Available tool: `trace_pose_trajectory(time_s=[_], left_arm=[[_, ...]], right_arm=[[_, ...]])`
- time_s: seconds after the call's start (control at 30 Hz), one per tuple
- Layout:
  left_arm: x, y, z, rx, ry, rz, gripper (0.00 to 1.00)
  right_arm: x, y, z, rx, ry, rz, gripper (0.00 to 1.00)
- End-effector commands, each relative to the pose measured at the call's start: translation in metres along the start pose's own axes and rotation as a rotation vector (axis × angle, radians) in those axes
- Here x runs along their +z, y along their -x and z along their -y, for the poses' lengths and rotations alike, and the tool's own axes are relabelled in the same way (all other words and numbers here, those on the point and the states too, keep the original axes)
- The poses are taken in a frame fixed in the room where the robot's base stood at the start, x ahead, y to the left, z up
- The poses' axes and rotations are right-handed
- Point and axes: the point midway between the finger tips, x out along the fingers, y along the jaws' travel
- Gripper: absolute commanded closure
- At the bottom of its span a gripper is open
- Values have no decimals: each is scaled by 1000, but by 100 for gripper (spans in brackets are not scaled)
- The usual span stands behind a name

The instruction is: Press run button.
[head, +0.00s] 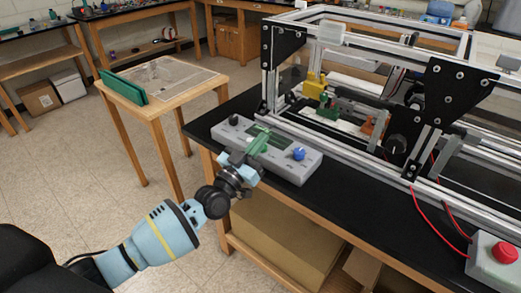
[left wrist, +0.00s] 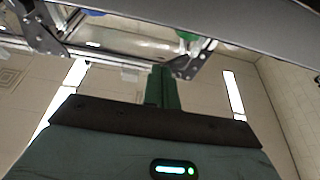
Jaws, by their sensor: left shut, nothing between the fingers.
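A grey control box (head: 292,170) sits at the front left edge of the black-topped bench. It has a black knob (head: 233,119) at its left end, a blue knob (head: 298,153) toward its right, and a dark display between them. My left gripper (head: 261,138) is shut and empty, its green fingers over the middle of the box's face. The fingers also show in the left wrist view (left wrist: 161,88). They hide part of the face, and I cannot tell whether they touch it. No run button can be clearly made out. My right gripper is not in view.
An aluminium extrusion frame (head: 345,150) with black plates stands behind the box. A red button on a pale box (head: 492,262) is at the right, with red cables. A small wooden table (head: 170,85) stands at the left. Cardboard boxes are under the bench.

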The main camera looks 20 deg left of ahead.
Motion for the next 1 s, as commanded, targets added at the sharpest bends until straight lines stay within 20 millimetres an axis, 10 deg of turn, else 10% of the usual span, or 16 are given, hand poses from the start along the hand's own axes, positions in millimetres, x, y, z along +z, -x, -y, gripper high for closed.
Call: trace_pose_trajectory(time_s=[0.4, 1.0], left_arm=[[8, 79, 0, -1, 3, 14, 100], [5, 92, 0, -1, 2, 7, 100]], right_arm=[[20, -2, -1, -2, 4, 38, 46], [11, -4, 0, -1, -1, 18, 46]])
